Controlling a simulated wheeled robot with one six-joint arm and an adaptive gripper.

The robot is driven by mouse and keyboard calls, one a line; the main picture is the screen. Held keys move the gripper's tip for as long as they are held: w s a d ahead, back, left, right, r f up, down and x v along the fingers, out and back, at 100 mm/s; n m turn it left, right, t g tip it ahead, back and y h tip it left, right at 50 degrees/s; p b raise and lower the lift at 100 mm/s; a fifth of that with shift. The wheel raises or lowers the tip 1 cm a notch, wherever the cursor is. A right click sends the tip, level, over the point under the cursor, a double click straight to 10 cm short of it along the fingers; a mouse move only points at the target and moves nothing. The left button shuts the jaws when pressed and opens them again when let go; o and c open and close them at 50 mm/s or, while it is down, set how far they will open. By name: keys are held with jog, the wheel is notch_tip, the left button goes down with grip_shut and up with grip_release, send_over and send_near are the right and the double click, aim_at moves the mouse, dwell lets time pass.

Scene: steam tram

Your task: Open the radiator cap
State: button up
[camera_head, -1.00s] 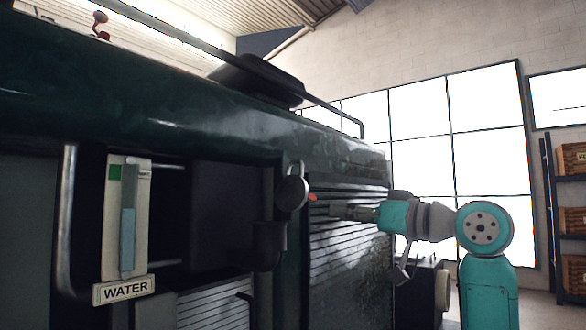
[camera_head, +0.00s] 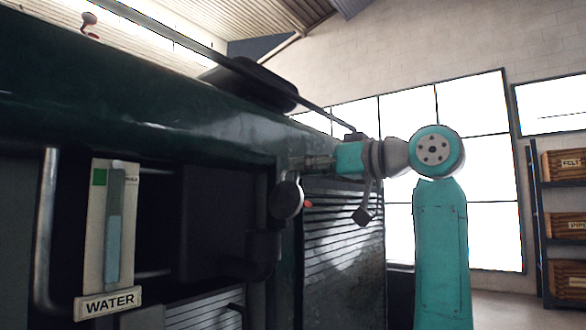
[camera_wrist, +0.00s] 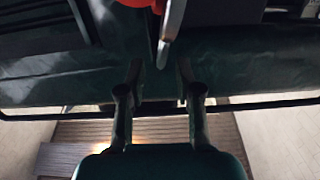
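A round dark grey cap (camera_head: 286,200), which looks like the radiator cap, stands on edge on the tram's dark green side, above a dark pipe-like neck (camera_head: 266,246). A small red tip (camera_head: 308,204) shows at its right. My gripper (camera_head: 298,164) is just above the cap in the head view, pointing left. In the wrist view my gripper's two fingers (camera_wrist: 159,78) are apart with nothing between their tips. A red part (camera_wrist: 137,3) and a grey edge-on piece (camera_wrist: 171,32), probably the cap, show beyond them. Contact is not visible.
A handrail (camera_head: 45,235) and a water gauge (camera_head: 113,225) with a WATER sign (camera_head: 108,303) are at the left. A louvred panel (camera_head: 343,240) lies below my arm. A shelf with wooden boxes (camera_head: 567,225) stands far right.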

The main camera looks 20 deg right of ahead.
jog(key=shift+x, duration=1.65)
grip_shut()
